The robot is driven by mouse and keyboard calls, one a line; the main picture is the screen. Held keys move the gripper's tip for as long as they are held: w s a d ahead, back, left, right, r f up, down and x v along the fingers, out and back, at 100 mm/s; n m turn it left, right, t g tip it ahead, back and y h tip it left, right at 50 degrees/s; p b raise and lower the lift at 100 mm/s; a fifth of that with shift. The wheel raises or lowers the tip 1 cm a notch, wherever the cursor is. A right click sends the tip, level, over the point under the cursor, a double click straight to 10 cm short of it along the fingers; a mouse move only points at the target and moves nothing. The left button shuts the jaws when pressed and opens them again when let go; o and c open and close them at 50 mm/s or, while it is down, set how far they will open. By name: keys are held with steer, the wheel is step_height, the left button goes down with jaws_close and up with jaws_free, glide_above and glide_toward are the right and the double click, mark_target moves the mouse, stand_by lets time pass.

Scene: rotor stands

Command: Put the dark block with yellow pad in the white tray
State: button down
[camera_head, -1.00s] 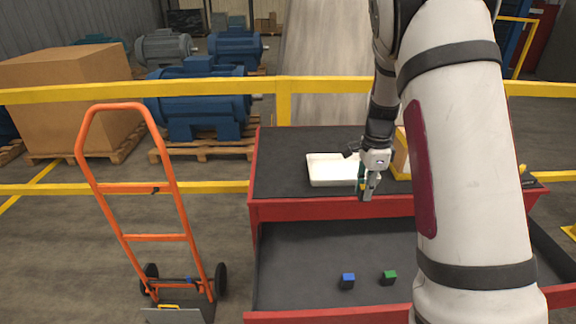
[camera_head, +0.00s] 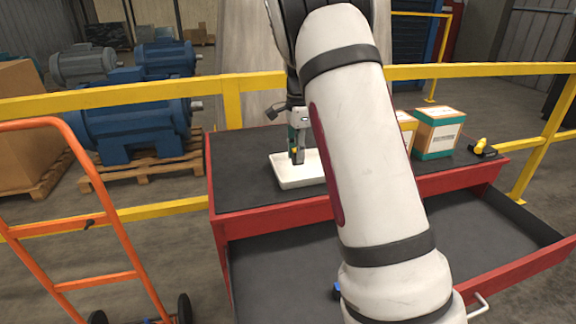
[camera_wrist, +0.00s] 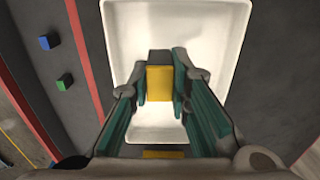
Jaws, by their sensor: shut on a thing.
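The dark block with yellow pad (camera_wrist: 160,83) sits between the two green-padded fingers of my gripper (camera_wrist: 161,78) in the wrist view. My gripper is shut on it. The white tray (camera_wrist: 205,22) lies behind and around the block in the wrist view. In the head view my gripper (camera_head: 297,155) points down over the white tray (camera_head: 284,179), with a bit of yellow at its fingertips. The gap between block and tray floor is hard to tell. My arm hides the tray's right part in the head view.
The tray stands on the dark top of a red cabinet (camera_head: 240,185) with an open drawer (camera_head: 485,240). A blue block (camera_wrist: 46,42) and a green block (camera_wrist: 64,82) lie in the drawer. A box (camera_head: 437,132) and a yellow-black object (camera_head: 482,147) stand to the right.

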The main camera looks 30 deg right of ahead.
steer(key=shift+w+f+b, duration=0.1)
steer(key=shift+w+b, duration=0.2)
steer(key=shift+w, duration=0.55)
steer(key=shift+f, duration=1.7)
steer(key=shift+f, duration=0.15)
steer(key=c, duration=1.5)
jaws_free()
